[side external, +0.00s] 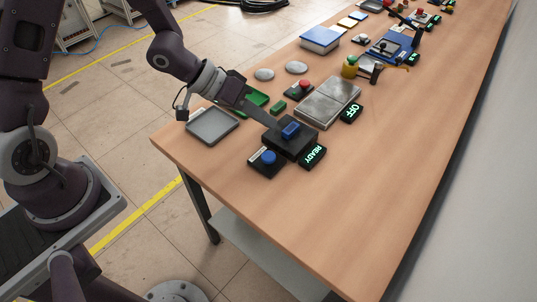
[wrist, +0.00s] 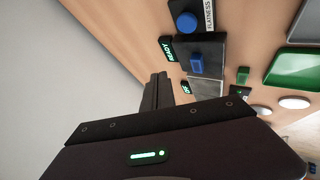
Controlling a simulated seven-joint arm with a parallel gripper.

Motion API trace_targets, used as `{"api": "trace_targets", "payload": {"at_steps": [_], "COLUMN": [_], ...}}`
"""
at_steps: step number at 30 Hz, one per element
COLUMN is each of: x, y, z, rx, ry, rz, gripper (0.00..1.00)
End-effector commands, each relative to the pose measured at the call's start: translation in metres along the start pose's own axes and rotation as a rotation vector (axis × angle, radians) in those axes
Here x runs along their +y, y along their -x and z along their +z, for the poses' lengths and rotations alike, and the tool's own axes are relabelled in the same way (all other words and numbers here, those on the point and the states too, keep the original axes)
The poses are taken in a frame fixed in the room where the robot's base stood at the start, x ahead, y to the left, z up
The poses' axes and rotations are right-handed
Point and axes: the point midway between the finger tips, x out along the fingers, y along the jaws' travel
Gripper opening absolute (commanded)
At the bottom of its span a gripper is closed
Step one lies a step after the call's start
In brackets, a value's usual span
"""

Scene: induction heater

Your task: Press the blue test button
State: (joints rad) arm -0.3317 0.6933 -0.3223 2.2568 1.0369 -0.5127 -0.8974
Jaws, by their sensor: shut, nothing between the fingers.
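A round blue button (side external: 269,157) sits on a small black box near the front of the bench. In the wrist view the blue button (wrist: 187,22) is near the top, beside a label reading "FLATNESS". Behind it in the side view stands a black fixture with a blue block (side external: 290,130) on top; the blue block also shows in the wrist view (wrist: 196,63). My gripper (side external: 273,123) is shut and empty, its fingertips by the fixture, apart from the round button. The shut fingers also show in the wrist view (wrist: 157,80). Whether they touch the fixture I cannot tell.
A lit READY display (side external: 313,155) lies beside the fixture. A grey tray (side external: 212,137), a green tray (side external: 256,98), metal plates (side external: 328,102) with an OFF display (side external: 351,112) and a red button (side external: 304,84) stand nearby. The bench's front right is clear.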

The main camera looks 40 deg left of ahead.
Motion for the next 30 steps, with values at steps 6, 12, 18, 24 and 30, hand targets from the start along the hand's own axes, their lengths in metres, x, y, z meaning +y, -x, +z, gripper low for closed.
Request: {"api": "trace_targets", "payload": {"at_steps": [6,12,18,24,30], "x": [-0.009,-0.025,-0.039,-0.044,-0.045], "y": [-0.014,-0.035,-0.052,-0.060,-0.061], "z": [0.011,0.027,0.039,0.044,0.044], "rx": [-0.006,-0.006,-0.003,-0.001,0.000], "ry": [0.003,0.003,0.001,-0.001,-0.002], "rz": [0.002,0.000,-0.002,-0.002,-0.003], "gripper": [0.00,0.00,0.00,0.00,0.00]}}
